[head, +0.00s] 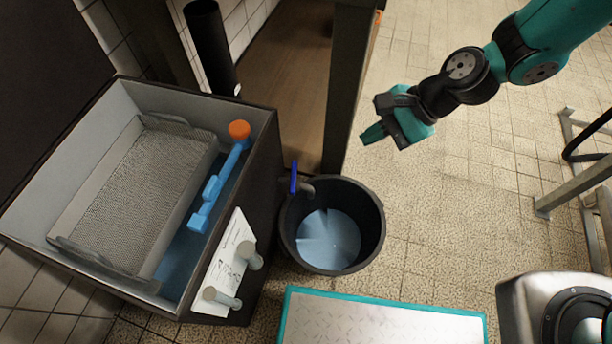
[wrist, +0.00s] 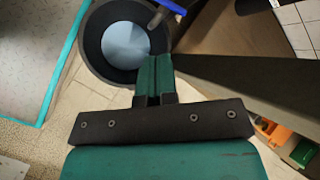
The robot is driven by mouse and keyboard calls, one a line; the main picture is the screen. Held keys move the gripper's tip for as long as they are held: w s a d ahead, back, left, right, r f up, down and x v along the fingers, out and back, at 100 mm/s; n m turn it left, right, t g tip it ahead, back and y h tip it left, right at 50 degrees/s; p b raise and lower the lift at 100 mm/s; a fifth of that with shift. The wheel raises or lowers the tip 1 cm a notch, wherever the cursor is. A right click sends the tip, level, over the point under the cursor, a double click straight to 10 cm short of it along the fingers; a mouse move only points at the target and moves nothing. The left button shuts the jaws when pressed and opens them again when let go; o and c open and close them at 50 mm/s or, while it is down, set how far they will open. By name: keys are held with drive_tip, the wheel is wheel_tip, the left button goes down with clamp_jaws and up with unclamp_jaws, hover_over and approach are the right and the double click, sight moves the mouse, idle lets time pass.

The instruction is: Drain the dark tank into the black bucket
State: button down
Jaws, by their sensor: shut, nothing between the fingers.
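The dark tank (head: 262,165) stands at the left, open on top, with blue liquid (head: 178,262) visible beside a mesh basket (head: 140,190). The black bucket (head: 375,240) stands on the floor against the tank's right side, with pale blue-grey liquid inside; it also shows in the wrist view (wrist: 92,45). A tap with a blue handle (head: 294,178) sticks out of the tank over the bucket's rim; its handle shows at the wrist view's top edge (wrist: 172,6). My gripper (head: 372,135) is shut and empty, up and right of the bucket; its fingers also show in the wrist view (wrist: 153,68).
A blue float-like tool with an orange end (head: 239,130) lies in the tank. A dark post (head: 348,80) stands between the tank and my gripper. A teal-edged metal platform (head: 380,318) lies in front of the bucket.

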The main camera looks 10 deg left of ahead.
wheel_tip(320, 180, down, 11)
drive_tip(key=m+y+p, duration=0.1)
drive_tip(key=m, duration=0.6)
drive_tip(key=b, duration=0.5)
approach(293, 177)
drive_tip(key=s+a+f, duration=0.2)
drive_tip(key=a+f, duration=0.1)
drive_tip(key=f, duration=0.3)
drive_tip(key=shift+s+a+m, duration=0.25)
drive_tip(key=shift+s+m, duration=0.05)
drive_tip(key=shift+s, duration=0.1)
